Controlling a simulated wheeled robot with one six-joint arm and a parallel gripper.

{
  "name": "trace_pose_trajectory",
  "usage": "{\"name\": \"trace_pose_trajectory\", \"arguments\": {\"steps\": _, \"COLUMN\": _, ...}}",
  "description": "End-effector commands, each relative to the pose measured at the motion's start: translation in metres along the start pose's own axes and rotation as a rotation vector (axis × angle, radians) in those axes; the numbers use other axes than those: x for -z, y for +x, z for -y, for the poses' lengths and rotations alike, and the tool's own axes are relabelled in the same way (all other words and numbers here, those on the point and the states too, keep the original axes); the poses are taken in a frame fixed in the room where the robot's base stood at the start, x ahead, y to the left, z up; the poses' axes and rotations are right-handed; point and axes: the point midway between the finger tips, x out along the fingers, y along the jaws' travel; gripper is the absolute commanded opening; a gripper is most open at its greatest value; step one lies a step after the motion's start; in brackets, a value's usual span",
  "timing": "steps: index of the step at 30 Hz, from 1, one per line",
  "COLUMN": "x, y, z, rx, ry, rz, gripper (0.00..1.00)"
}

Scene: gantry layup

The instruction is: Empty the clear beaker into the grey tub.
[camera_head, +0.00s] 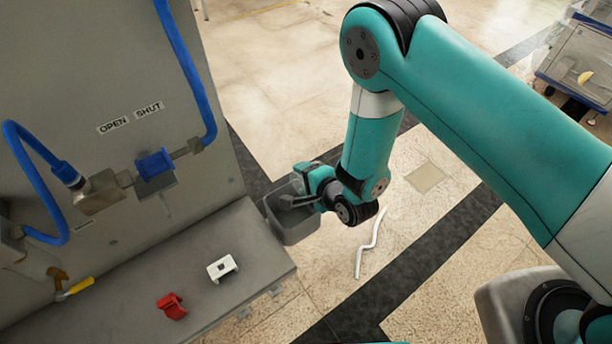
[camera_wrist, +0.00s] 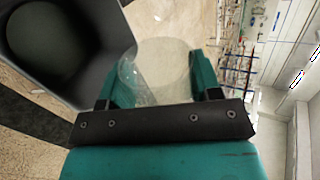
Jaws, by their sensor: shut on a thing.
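My gripper (camera_wrist: 158,88) is shut on the clear beaker (camera_wrist: 160,68), with a teal finger on each side of it in the wrist view. The wrist view is rolled well over, with the floor to the left and the ceiling to the right, so the beaker is tipped with it. I cannot tell what is left in the beaker. The grey tub (camera_wrist: 114,53) opens beside the beaker at the upper left. In the head view, my gripper (camera_head: 303,190) is at the rim of the grey tub (camera_head: 292,228); the beaker cannot be made out there.
The tub is at the end of a grey bench (camera_head: 240,255). Blue pipes (camera_head: 187,65) and a blue valve (camera_head: 155,164) are on the panel. A white strip (camera_head: 371,245) lies on the floor.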

Motion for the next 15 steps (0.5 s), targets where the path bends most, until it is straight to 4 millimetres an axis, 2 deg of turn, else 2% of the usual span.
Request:
{"name": "trace_pose_trajectory", "arguments": {"steps": 1, "x": 0.0016, "y": 0.0031, "z": -0.0045, "rx": 0.000, "ry": 0.006, "rz": 0.000, "gripper": 0.12}}
{"name": "trace_pose_trajectory", "arguments": {"steps": 15, "x": 0.0031, "y": 0.0033, "z": -0.0044, "rx": 0.000, "ry": 0.055, "rz": 0.026, "gripper": 0.12}}
